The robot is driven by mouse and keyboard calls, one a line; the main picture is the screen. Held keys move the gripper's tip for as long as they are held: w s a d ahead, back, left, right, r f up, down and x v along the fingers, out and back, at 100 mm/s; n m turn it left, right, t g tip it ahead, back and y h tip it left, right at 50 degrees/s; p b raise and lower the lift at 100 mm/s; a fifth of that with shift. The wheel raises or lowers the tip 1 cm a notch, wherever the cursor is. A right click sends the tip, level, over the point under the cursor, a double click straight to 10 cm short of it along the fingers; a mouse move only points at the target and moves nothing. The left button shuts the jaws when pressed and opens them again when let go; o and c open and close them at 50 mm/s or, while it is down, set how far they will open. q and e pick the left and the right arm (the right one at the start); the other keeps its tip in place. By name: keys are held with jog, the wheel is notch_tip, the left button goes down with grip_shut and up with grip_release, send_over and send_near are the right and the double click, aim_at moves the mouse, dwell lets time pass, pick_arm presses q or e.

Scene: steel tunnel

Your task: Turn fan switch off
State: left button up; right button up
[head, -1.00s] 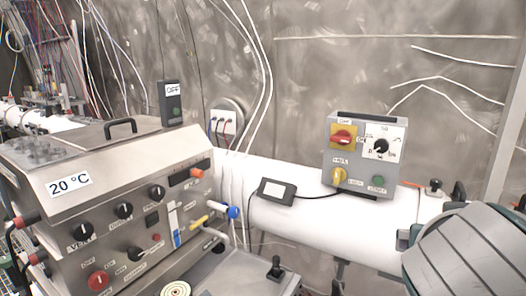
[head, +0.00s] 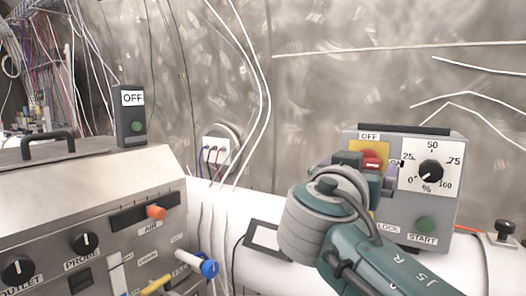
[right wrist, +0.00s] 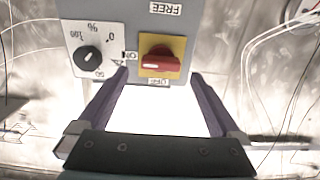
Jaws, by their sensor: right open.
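The fan switch is a red rotary knob (head: 372,159) on a yellow plate, at the upper left of a grey control box (head: 442,205). In the right wrist view, which is upside down, the red knob (right wrist: 161,58) lies crosswise, with its white mark towards the "ON" label; "OFF" is on the gripper's side. My right gripper (right wrist: 162,78) is open, its purple fingers on either side of the knob's yellow plate, with no visible grip. In the head view my right wrist hides part of the box and the lower yellow knob. My left gripper is not in view.
A black dial with a percent scale (head: 431,172) and a green START button (head: 425,224) sit beside the switch. The box stands on a white pipe. A steel machine with knobs (head: 90,215) fills the left, with a small dark "OFF" box (head: 131,115) behind it.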

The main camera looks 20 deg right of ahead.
aim_at(365, 162)
jog(key=shift+x, duration=1.4)
jog(key=shift+c, duration=0.2)
jog(key=c, duration=1.3)
jog(key=shift+c, duration=0.2)
